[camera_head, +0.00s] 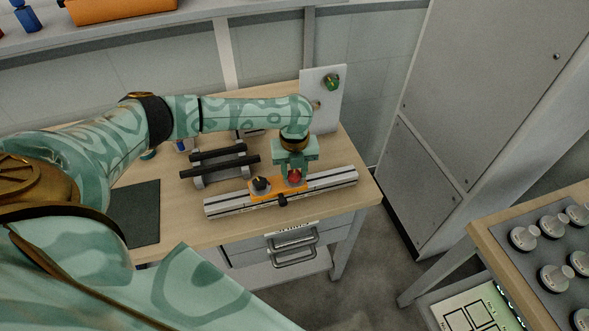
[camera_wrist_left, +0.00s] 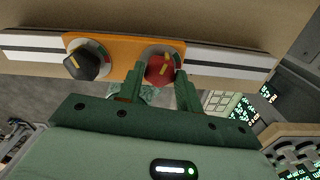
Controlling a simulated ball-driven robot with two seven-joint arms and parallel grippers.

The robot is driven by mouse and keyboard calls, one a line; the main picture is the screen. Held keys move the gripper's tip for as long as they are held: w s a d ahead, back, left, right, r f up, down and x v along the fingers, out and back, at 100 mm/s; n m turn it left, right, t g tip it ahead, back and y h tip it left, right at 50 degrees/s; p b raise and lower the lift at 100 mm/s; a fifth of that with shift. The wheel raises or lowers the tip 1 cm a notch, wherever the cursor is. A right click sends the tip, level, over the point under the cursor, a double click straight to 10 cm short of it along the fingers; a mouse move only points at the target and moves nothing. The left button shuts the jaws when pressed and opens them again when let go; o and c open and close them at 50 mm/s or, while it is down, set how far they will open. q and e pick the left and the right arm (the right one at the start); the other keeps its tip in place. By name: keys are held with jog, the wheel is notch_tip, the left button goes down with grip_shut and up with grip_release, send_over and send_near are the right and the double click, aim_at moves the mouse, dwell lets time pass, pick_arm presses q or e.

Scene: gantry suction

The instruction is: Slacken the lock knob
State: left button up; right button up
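An orange carriage (camera_head: 254,195) sits on a pale rail (camera_head: 335,185) on the wooden bench. It bears a red knob (camera_head: 295,175) and a black knob (camera_head: 261,184), and a small black knob (camera_head: 283,202) shows at its front. Which one is the lock knob is not labelled legibly. My left gripper (camera_head: 294,170) points down over the red knob. In the left wrist view its fingers (camera_wrist_left: 160,78) stand on either side of the red knob (camera_wrist_left: 160,68), with narrow gaps seeming to show. The black knob (camera_wrist_left: 84,62) is beside it, with a yellow pointer line. My right gripper is not in view.
Behind the rail, dark bars (camera_head: 220,165) lie on a rack. A white upright panel (camera_head: 322,115) with a green knob (camera_head: 332,82) stands at the back right. A dark mat (camera_head: 140,212) lies at left. A second table (camera_head: 485,235) with several grey knobs is at right.

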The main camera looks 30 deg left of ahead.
pick_arm(q)
jog(key=shift+c, duration=0.7)
jog(key=shift+r+n+p, duration=0.2)
jog(key=shift+n+p, duration=0.1)
jog(key=shift+p, duration=0.4)
jog(key=n+p, duration=0.3)
jog(key=p, duration=0.2)
jog(key=shift+n+p, duration=0.85)
jog(key=shift+n, duration=0.25)
jog(key=shift+w+f+n+p, duration=0.1)
jog(key=shift+f+n+p, duration=0.05)
jog(key=shift+n+p, duration=0.3)
jog(key=o, duration=1)
